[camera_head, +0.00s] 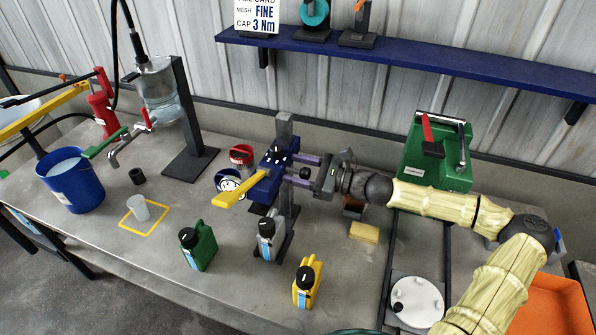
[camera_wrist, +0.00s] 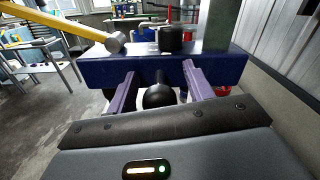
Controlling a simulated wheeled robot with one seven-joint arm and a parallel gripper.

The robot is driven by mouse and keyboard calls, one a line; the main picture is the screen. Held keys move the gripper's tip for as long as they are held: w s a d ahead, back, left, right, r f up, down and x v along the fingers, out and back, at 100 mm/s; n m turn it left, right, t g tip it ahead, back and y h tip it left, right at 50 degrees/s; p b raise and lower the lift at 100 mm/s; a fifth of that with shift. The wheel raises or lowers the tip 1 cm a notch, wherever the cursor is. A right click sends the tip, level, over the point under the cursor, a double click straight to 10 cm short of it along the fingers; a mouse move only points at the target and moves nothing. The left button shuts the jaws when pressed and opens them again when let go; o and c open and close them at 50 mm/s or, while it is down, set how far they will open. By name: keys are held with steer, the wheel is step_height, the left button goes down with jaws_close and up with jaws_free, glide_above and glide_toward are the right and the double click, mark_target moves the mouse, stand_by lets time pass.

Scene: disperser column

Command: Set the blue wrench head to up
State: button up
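The blue wrench head (camera_head: 268,180) is mounted on a grey upright post near the middle of the bench. A yellow handle (camera_head: 238,190) sticks out from it to the lower left. In the wrist view the blue body (camera_wrist: 100,72) spans the picture as a wide bar, with a black round knob (camera_wrist: 158,96) on its near face. My gripper (camera_head: 293,166) is at the right side of the blue head. Its two purple fingers are apart, one on each side of the knob in the wrist view (camera_wrist: 160,82). I see no clear contact with the knob.
Green (camera_head: 199,246), grey (camera_head: 266,240) and yellow (camera_head: 307,282) jugs stand in front of the post. A green box (camera_head: 430,165) stands behind my arm. A blue bucket (camera_head: 75,183) and a tap are at the left. A blue shelf (camera_head: 400,58) runs above.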

steer(key=shift+f, duration=0.15)
steer(key=shift+d, duration=0.15)
steer(key=shift+s+d, duration=0.1)
steer(key=shift+d, duration=0.2)
steer(key=b+v, duration=0.3)
steer(key=v, duration=1.3)
steer(key=shift+d, duration=0.25)
